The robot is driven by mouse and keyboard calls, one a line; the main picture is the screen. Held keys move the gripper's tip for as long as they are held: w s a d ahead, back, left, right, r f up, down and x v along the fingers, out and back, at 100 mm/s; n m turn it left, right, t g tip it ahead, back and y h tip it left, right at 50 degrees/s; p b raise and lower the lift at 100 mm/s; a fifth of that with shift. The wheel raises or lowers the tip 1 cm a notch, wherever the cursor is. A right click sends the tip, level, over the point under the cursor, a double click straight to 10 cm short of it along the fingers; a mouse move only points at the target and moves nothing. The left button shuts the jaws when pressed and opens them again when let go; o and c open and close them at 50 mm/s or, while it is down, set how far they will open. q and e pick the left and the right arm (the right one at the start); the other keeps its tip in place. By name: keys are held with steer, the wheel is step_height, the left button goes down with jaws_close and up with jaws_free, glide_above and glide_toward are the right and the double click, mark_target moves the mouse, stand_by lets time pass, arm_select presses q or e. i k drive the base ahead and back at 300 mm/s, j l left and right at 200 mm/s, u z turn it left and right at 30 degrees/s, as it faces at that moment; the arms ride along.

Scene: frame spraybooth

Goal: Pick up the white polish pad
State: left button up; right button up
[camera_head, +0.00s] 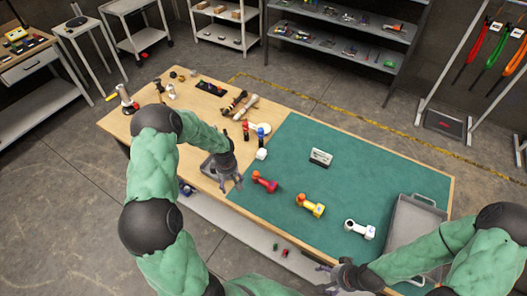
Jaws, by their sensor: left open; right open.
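A white tool with a round dark-marked end (360,229), the likeliest white polish pad, lies on the green mat (285,225) near its front right. A yellow one with a red-orange end (311,205) and a red one (264,182) lie to its left in a slanted row. My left gripper (232,184) is open and empty, fingers pointing down, just left of the red tool. My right gripper (325,278) is open and empty at the table's front edge, in front of and left of the white tool.
A grey tray (415,215) sits at the mat's right end. Bottles and other tools crowd the wooden tabletop (195,105) at the left. The mat's back right is clear.

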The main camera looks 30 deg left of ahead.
mark_target(262, 154)
steer(key=i, duration=0.9)
